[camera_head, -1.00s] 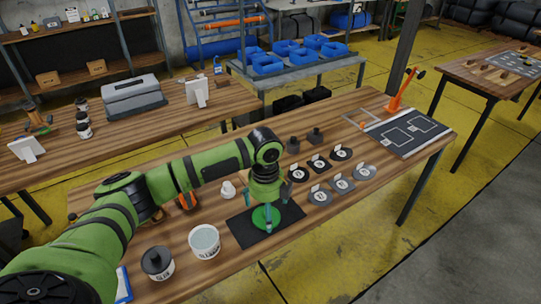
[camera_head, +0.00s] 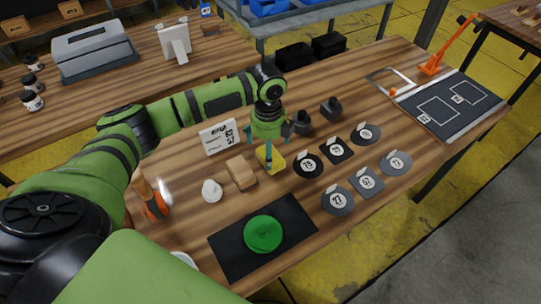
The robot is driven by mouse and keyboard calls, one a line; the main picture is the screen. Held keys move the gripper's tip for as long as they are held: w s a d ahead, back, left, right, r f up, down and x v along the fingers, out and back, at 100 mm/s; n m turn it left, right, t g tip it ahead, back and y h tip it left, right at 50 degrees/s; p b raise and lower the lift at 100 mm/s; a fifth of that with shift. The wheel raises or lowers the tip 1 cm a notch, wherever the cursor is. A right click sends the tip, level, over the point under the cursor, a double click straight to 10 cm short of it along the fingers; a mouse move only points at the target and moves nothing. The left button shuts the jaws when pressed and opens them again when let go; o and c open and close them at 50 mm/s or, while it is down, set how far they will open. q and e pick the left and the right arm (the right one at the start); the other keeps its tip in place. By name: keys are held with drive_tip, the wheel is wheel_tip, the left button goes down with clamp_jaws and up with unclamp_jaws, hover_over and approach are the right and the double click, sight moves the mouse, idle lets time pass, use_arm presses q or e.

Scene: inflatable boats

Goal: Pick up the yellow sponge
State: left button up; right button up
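The yellow sponge (camera_head: 277,164) lies on the wooden workbench (camera_head: 330,240), at the middle of the head view. My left gripper (camera_head: 270,157) points down right at the sponge, with a finger in front of it. The finger covers part of the sponge. I cannot tell whether the fingers grip it or only stand around it. The sponge looks to be at table height. My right gripper is not in view.
A tan block (camera_head: 241,173) and a white bulb-shaped item (camera_head: 211,191) stand left of the sponge. A white sign (camera_head: 219,137) is behind. Several numbered dark discs (camera_head: 308,166) lie to the right. A green disc (camera_head: 263,233) rests on a black mat (camera_head: 228,250) in front.

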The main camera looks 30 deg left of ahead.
use_arm(q)
drive_tip(key=shift+w+a+f+p, duration=0.1)
drive_tip(key=shift+a+f+p, duration=0.1)
drive_tip(key=shift+f, duration=0.4)
drive_tip(key=shift+w+a+f+p, duration=0.1)
drive_tip(key=shift+a+f+p, duration=0.1)
drive_tip(key=shift+f, duration=0.4)
wheel_tip(320, 180, down, 3)
drive_tip(key=shift+f, duration=0.15)
drive_tip(key=c, duration=0.7)
drive_tip(key=shift+c, duration=1.2)
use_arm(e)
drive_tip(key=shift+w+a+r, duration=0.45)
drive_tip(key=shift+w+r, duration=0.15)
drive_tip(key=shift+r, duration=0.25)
